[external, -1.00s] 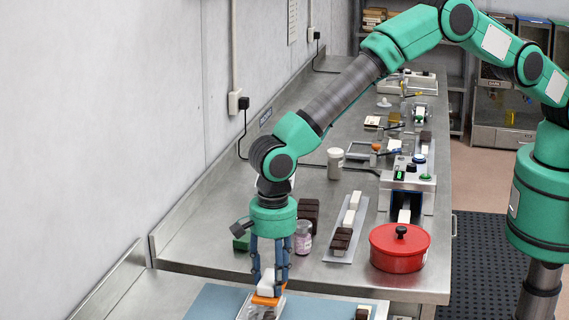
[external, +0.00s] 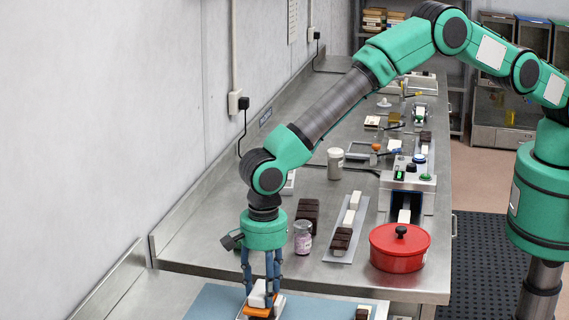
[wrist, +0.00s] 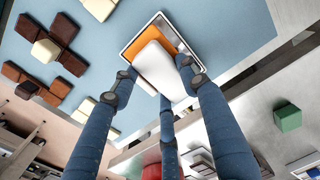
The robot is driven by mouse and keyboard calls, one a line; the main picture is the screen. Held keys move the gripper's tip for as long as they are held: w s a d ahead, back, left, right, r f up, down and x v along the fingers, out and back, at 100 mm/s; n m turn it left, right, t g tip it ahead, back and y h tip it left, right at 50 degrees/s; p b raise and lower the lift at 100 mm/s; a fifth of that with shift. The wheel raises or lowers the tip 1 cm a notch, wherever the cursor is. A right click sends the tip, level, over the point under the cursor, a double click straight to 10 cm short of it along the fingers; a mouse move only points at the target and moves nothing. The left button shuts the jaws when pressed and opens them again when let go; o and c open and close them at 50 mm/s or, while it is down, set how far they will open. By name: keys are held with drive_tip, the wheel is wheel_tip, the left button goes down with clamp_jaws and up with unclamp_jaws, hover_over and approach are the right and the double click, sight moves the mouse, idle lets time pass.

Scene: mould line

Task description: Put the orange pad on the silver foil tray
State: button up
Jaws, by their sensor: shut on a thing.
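The orange pad (wrist: 172,38) has a white block-like upper part, which my gripper (wrist: 155,78) grips between its blue fingers. In the external view, my gripper (external: 262,292) is at the bottom, with the pad's orange edge (external: 257,311) showing beneath the white part. The silver foil tray (wrist: 134,41) shows its rim around the orange in the wrist view, so the pad is over the tray. I cannot tell whether they touch. Only a little of the tray (external: 241,315) shows in the external view; its lower part is cut off.
A blue mat (external: 210,303) lies around the tray. Brown and cream blocks (wrist: 64,30) lie on the mat in the wrist view. A red lidded pot (external: 398,252), a small jar (external: 303,238) and a strip with blocks (external: 335,256) stand farther back on the steel bench.

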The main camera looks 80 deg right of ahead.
drive_tip(key=shift+f, duration=0.6)
drive_tip(key=shift+f, duration=0.15)
drive_tip(key=o, duration=1.2)
drive_tip(key=shift+c, duration=0.2)
wheel_tip(320, 180, up, 12)
drive_tip(key=b, duration=0.1)
drive_tip(key=shift+r, duration=0.25)
